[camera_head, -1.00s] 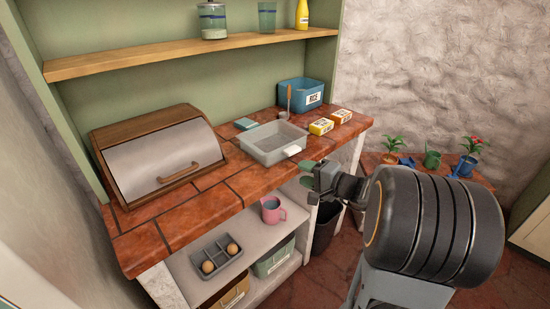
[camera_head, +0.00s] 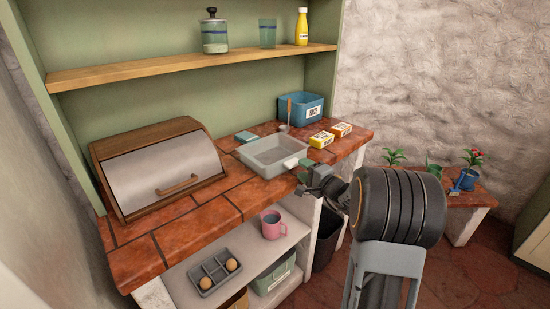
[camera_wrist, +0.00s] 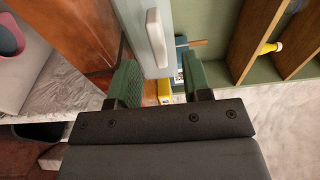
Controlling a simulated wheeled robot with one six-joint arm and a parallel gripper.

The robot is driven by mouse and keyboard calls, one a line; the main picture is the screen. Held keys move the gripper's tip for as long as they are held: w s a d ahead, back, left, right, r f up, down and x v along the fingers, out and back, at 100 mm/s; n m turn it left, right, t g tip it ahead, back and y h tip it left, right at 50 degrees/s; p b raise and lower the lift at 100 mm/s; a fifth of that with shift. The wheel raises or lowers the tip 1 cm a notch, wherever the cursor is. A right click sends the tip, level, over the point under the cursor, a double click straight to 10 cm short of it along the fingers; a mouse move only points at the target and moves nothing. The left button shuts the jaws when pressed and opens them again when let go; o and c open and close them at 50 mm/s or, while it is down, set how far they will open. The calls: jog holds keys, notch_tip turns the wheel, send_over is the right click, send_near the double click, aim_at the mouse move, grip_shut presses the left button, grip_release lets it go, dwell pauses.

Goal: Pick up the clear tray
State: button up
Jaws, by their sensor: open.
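The clear tray (camera_head: 268,164) is a pale, see-through rectangular tub on the tiled counter, right of the bread box. It has a white handle (camera_head: 291,161) on its near right side, which also shows in the wrist view (camera_wrist: 157,38). My gripper (camera_head: 298,174) is at the counter's front edge, close to that handle. In the wrist view the two green fingers of my gripper (camera_wrist: 161,84) are apart with nothing gripped. The tray's wall and handle lie just ahead of the gap. I cannot tell whether any finger touches the tray.
A bread box (camera_head: 160,172) stands left of the tray. A blue rice bin (camera_head: 300,109), yellow box (camera_head: 321,139) and orange-and-white box (camera_head: 341,129) stand behind and right. A shelf below holds a pink mug (camera_head: 272,225) and an egg tray (camera_head: 214,270). A wooden shelf (camera_head: 190,64) runs above.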

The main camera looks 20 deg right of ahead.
aim_at(295, 162)
jog(key=shift+p+x, duration=0.3)
jog(key=shift+x, duration=2)
jog(key=shift+c, duration=0.2)
grip_shut()
